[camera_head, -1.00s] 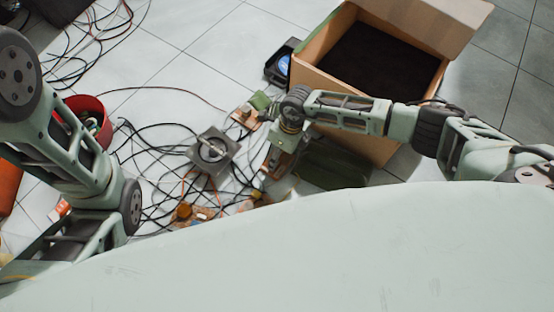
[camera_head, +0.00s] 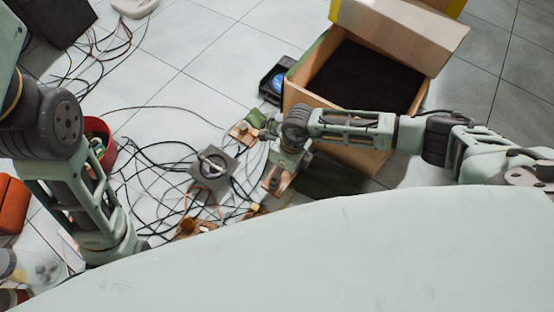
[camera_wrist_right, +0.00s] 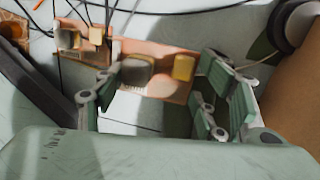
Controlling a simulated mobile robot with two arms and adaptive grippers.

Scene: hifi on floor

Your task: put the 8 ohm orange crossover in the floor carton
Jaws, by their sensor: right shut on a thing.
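An orange-brown crossover board (camera_wrist_right: 155,72) with a grey part and a yellow part on it is between the fingers of my right gripper (camera_wrist_right: 165,105), which is shut on it. I cannot read an 8 ohm mark. In the head view my right gripper (camera_head: 279,172) points down near the floor, left of the open floor carton (camera_head: 350,160), and the board shows at its tip. The carton's dark inside looks empty. A similar board (camera_head: 242,132) lies on the floor to the left; a board also shows at the left in the wrist view (camera_wrist_right: 80,40). My left gripper is out of view.
A grey square speaker (camera_head: 213,168) lies among black cables left of my right gripper. A dark case with a blue disc (camera_head: 275,82) stands beside the carton. A red bucket (camera_head: 103,135) is at the left. A raised carton flap (camera_head: 400,35) stands at the back.

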